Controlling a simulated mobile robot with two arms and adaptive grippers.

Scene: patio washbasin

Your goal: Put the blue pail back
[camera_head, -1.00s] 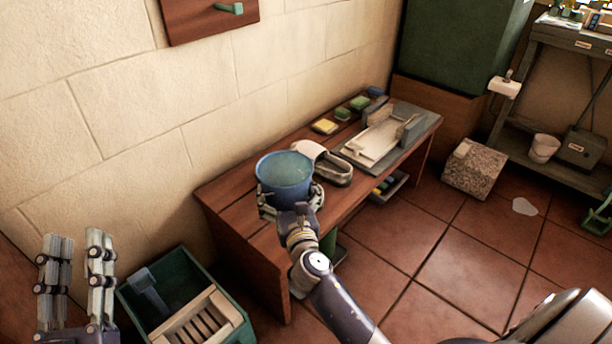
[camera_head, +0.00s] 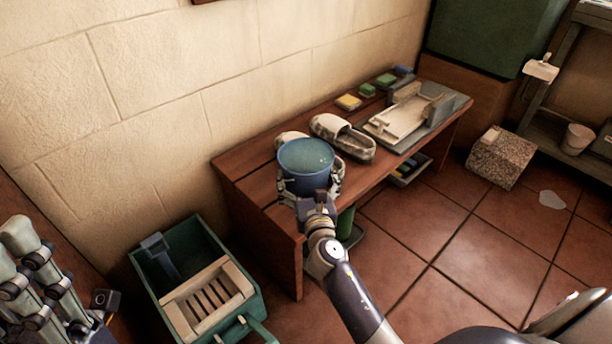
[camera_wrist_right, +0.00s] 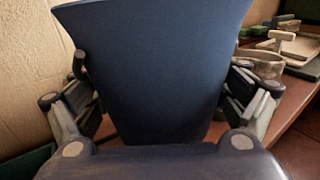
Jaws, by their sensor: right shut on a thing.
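The blue pail (camera_head: 306,160) is upright and full of something blue-green, likely water, near the left end of the wooden bench. My right gripper (camera_head: 312,190) is shut on the pail from the front. In the right wrist view the pail (camera_wrist_right: 155,70) fills the middle, with the fingers of my right gripper (camera_wrist_right: 165,105) on both sides of it. I cannot tell whether the pail's base touches the bench (camera_head: 232,168). My left gripper (camera_head: 40,275) is at the lower left edge, partly cut off, with its fingers apart and nothing seen between them.
Slippers (camera_head: 345,138) stand on the bench just behind the pail. Sponges (camera_head: 348,102) and a grey tray (camera_head: 447,112) lie farther back. A green crate (camera_head: 258,300) with a slatted wooden piece stands on the floor at left. A stone block (camera_head: 502,158) and a puddle are at right; tiled floor is clear between.

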